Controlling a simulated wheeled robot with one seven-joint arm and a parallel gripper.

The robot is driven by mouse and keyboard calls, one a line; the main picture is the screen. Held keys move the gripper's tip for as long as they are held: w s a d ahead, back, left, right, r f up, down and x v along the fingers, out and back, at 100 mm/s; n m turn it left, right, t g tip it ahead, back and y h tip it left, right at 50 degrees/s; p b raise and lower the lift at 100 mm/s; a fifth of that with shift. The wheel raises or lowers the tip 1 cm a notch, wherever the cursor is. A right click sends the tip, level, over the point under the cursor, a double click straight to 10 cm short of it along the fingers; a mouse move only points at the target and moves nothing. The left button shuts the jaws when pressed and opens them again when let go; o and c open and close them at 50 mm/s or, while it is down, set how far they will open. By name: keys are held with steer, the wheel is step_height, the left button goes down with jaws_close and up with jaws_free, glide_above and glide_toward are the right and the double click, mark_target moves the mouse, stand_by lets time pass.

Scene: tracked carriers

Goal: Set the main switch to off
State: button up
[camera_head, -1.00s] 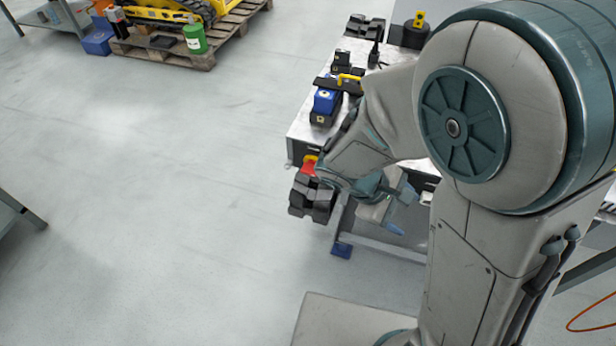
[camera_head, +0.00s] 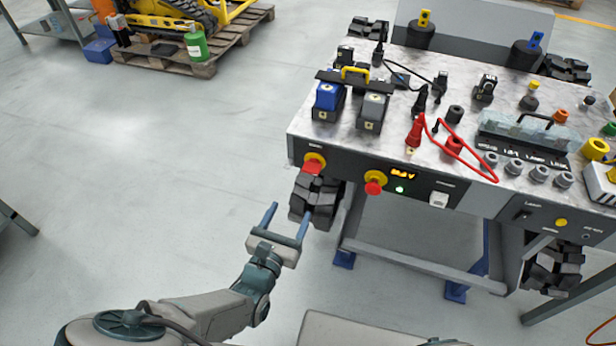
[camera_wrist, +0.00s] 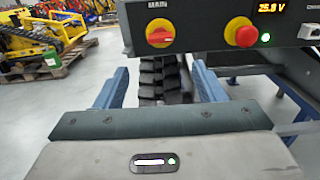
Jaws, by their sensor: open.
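The main switch (camera_head: 315,161) is a red turning handle on a round yellow base. It sits at the left end of the bench's dark front panel. In the wrist view the main switch (camera_wrist: 160,37) is under the label MAIN, and its red handle lies roughly level. My gripper (camera_head: 288,215) is open and empty, below and to the left of the switch in the head view, apart from it. In the wrist view my gripper's two blue fingers (camera_wrist: 160,72) stand either side of the black track below the switch. The handle is not hidden.
A red push button on yellow (camera_head: 374,183) sits right of the switch, beside a lit orange display (camera_head: 403,174) and a green light (camera_head: 399,190). A black track (camera_head: 315,203) bulges below the switch. Batteries (camera_head: 328,97) stand on the bench.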

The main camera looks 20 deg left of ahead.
mark_target(309, 173)
steer(key=w, duration=0.9)
steer(key=w+d+b, duration=0.1)
steer(key=w, duration=0.3)
steer(key=shift+w, duration=0.3)
steer(key=c, duration=1)
